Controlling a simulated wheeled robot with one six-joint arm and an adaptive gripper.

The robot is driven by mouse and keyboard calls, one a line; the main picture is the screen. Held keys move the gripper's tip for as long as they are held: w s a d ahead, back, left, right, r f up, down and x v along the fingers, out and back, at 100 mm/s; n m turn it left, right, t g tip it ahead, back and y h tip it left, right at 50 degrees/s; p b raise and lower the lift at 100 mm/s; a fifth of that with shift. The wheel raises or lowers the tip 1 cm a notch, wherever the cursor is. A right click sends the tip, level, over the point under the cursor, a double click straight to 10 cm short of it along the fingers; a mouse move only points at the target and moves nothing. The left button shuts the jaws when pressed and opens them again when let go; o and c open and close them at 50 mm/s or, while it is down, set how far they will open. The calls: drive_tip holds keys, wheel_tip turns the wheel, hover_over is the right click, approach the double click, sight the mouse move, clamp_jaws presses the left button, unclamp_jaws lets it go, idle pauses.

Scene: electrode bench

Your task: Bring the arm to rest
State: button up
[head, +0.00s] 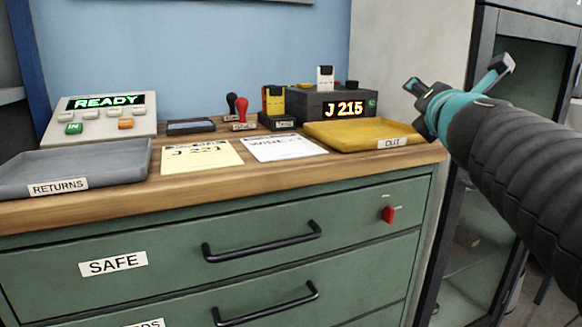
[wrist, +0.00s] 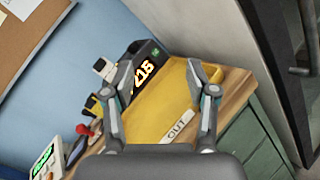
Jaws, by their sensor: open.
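My gripper (head: 458,90) is at the right of the head view, raised above the right end of the wooden bench top (head: 100,205). Its two fingers are spread apart with nothing between them. In the wrist view my gripper (wrist: 165,88) is open, and the yellow OUT tray (wrist: 165,105) shows beyond and between the fingers. In the head view the OUT tray (head: 350,133) looks empty and lies at the bench's right end. My arm runs from the gripper to the right edge of the picture.
On the bench stand a READY panel (head: 100,115), a grey RETURNS tray (head: 75,170), two paper cards (head: 200,156), stamps (head: 240,110) and a dark box reading J 215 (head: 325,103). Green drawers (head: 280,225) are below. A glass-door cabinet (head: 475,230) stands at right.

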drive_tip(key=s+d+f+m+g+h+p, duration=0.1)
drive_tip(key=s+d+f+m+g+h, duration=0.2)
drive_tip(key=f+m, duration=0.65)
drive_tip(key=s+d+f+m+g+h, duration=0.1)
drive_tip(key=s+d+f+m+g, duration=0.1)
drive_tip(key=s+f+m+g, duration=0.55)
drive_tip(key=s+a+f+m+g+y+p, duration=0.2)
drive_tip(key=s+a+f+m+y, duration=0.4)
drive_tip(key=s+a+f+m, duration=0.3)
drive_tip(key=s+a+f+p, duration=0.1)
drive_tip(key=s+a+f, duration=0.2)
drive_tip(key=f, duration=0.2)
drive_tip(key=shift+s+a+f+y, duration=0.3)
drive_tip(key=shift+f, duration=0.05)
drive_tip(key=shift+c, duration=0.3)
